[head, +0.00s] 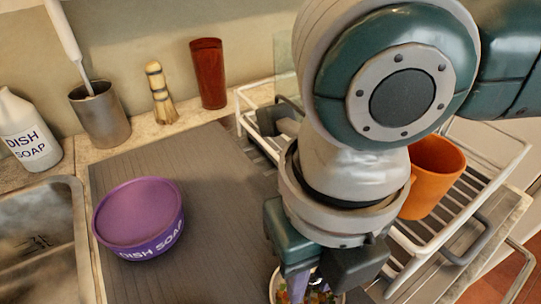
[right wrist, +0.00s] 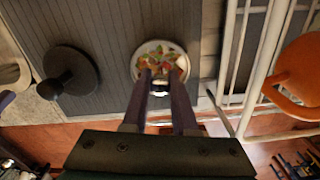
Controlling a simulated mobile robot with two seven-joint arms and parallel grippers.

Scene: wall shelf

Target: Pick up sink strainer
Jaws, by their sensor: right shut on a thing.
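The sink strainer (right wrist: 160,52) is a round, pale dish with colourful food scraps in it. Its rim and scraps also show in the head view (head: 324,296), at the bottom edge, partly hidden by my gripper. My right gripper (right wrist: 160,84) comes down over it, with its two fingers shut on its near part. Whether the strainer touches the grey mat below it, I cannot tell.
A purple dish soap tub (head: 140,212) sits on the grey ribbed mat (head: 215,200), left of my arm. A white dish rack (head: 515,150) with an orange mug (head: 432,175) stands right. A dark knobbed disc (right wrist: 68,72) lies left in the wrist view. The sink (head: 40,245) is far left.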

